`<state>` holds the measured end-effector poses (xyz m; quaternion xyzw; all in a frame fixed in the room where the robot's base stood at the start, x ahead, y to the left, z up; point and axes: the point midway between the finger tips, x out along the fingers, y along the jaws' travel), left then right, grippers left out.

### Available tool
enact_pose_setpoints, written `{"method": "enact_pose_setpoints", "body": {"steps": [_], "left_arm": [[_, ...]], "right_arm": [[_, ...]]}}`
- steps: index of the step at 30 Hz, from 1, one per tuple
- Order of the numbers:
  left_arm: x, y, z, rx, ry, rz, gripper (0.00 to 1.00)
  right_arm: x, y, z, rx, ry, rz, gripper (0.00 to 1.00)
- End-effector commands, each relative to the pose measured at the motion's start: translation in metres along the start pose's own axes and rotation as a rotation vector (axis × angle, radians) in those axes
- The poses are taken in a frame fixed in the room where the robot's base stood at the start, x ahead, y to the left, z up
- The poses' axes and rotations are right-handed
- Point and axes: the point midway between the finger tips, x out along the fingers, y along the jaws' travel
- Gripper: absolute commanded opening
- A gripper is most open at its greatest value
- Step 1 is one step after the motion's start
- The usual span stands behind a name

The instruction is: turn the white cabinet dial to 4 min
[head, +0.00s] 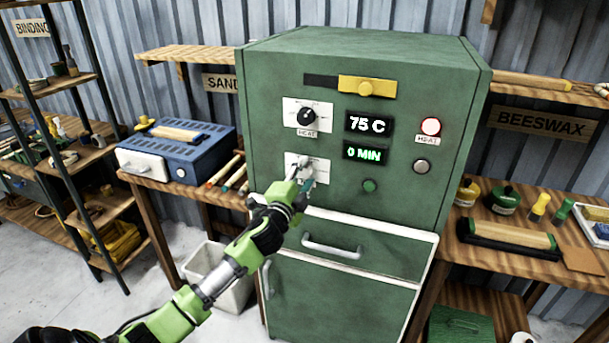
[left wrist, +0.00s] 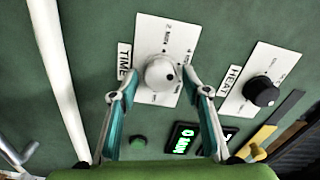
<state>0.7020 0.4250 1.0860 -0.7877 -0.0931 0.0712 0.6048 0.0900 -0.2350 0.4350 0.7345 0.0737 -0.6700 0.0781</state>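The white dial (left wrist: 160,73) sits on a white plate marked TIME on the green cabinet (head: 390,200). The fingers are spread to either side of the dial, with a small gap seeming to show on each side. The time display (head: 365,153) reads 0 MIN. My right gripper is not in view.
A black HEAT dial (head: 307,116) is above the white one, beside a display (head: 369,124) reading 75 C. A green button (head: 369,186) and the drawer handle (head: 332,246) are below. A blue box (head: 180,152) stands left.

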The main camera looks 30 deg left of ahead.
Motion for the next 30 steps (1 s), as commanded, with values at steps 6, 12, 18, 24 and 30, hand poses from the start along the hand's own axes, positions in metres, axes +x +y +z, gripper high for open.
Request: {"method": "enact_pose_setpoints", "body": {"steps": [6, 12, 18, 24, 30], "left_arm": [[-0.004, 0.001, 0.001, 0.000, -0.001, 0.002, 0.43], [-0.029, 0.002, 0.000, 0.001, 0.001, 0.002, 0.43], [-0.069, 0.002, 0.000, -0.001, 0.001, 0.004, 0.43], [-0.101, 0.002, 0.000, -0.001, 0.000, 0.002, 0.43], [-0.117, 0.000, 0.000, 0.000, 0.000, 0.000, 0.43]], "right_arm": [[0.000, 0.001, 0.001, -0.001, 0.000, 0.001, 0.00], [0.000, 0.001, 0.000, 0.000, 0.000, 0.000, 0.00], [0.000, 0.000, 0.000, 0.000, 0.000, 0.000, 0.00], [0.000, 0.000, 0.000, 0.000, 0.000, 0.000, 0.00], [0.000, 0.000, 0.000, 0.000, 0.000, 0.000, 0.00]]}}
